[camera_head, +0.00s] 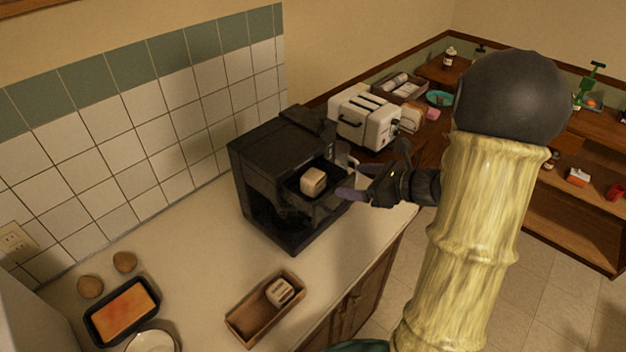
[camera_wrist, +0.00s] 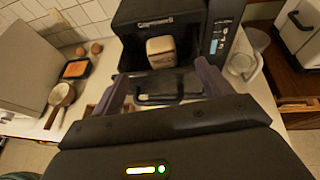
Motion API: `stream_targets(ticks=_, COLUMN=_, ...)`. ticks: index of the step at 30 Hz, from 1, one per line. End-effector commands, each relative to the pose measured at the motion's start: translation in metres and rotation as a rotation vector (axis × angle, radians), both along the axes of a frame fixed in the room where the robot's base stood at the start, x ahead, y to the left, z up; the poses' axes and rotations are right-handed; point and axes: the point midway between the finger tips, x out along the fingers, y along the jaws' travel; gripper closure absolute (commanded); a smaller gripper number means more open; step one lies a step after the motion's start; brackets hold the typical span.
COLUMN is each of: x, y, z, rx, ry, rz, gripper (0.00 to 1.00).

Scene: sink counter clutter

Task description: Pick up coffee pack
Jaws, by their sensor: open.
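A small beige pack with brown markings (camera_head: 313,181), likely the coffee pack, sits in the front opening of a black machine (camera_head: 268,160). It also shows in the wrist view (camera_wrist: 161,49), beyond my fingertips. A similar pale block with dark marks (camera_head: 280,292) lies in a wooden tray (camera_head: 246,327); I cannot tell for sure which is the coffee pack. My gripper (camera_head: 352,180) is open and empty at the machine's front, right of the beige pack. In the wrist view, its fingers (camera_wrist: 160,78) stand apart on either side of a dark front part of the machine.
A white toaster (camera_head: 362,118) stands behind the machine. Bare counter (camera_head: 195,255) lies between the machine and the dish.

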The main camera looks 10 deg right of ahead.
Motion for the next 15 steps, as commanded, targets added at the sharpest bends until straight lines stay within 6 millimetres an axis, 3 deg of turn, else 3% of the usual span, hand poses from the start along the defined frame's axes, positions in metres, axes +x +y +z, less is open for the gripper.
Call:
stream_targets(ticks=6, x=0.022, y=0.022, z=-0.012, rx=0.001, ry=0.003, rz=0.002, gripper=0.22)
stream_targets(ticks=15, x=0.026, y=0.025, z=-0.015, rx=-0.001, ry=0.001, rz=0.0, gripper=0.22)
